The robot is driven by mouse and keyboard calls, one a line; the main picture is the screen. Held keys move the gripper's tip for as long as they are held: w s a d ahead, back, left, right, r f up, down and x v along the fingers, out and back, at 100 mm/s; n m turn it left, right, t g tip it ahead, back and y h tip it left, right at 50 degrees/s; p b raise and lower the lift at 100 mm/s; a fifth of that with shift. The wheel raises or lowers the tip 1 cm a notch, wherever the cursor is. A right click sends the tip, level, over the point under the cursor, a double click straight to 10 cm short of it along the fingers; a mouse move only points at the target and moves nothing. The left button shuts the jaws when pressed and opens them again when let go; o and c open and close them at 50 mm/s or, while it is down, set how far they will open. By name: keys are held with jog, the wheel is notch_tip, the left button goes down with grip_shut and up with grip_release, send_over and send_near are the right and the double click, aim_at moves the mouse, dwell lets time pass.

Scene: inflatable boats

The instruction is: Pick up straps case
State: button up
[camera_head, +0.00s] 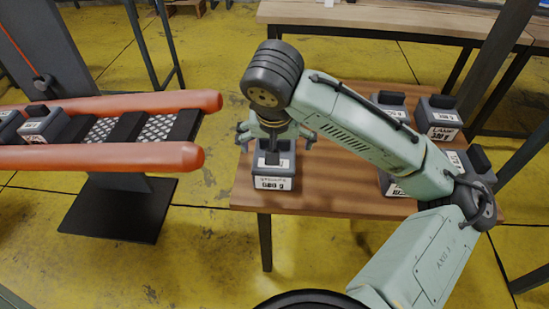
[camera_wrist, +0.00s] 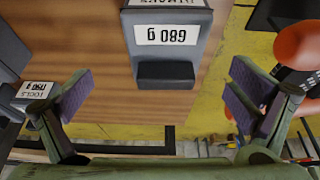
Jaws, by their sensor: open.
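A dark grey case with a black handle and white labels (camera_head: 272,181) stands near the left end of the wooden table. Its name label is too small to read surely; I take it as the straps case. In the wrist view the same case (camera_wrist: 170,57) is at the top centre, with an upside-down label reading 680 g. My gripper (camera_head: 275,134) is above the case, fingers spread to either side of its handle. In the wrist view my gripper (camera_wrist: 160,88) is open and empty, with the case's black handle between and beyond the fingertips.
Several similar cases stand at the table's right, including one labelled case (camera_head: 441,117). An orange inflatable boat (camera_head: 120,157) carrying cases (camera_head: 45,123) is on the left, with a gap before the wooden table (camera_head: 335,180). Another table (camera_head: 400,20) stands behind.

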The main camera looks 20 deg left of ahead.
aim_at(282, 177)
jog(key=x, duration=0.6)
jog(key=a+p+x, duration=0.1)
jog(key=x, duration=0.1)
jog(key=shift+w+f, duration=0.25)
jog(key=shift+w, duration=0.1)
jog(key=shift+c, duration=0.4)
jog(key=shift+r, duration=0.1)
jog(key=c, duration=1.7)
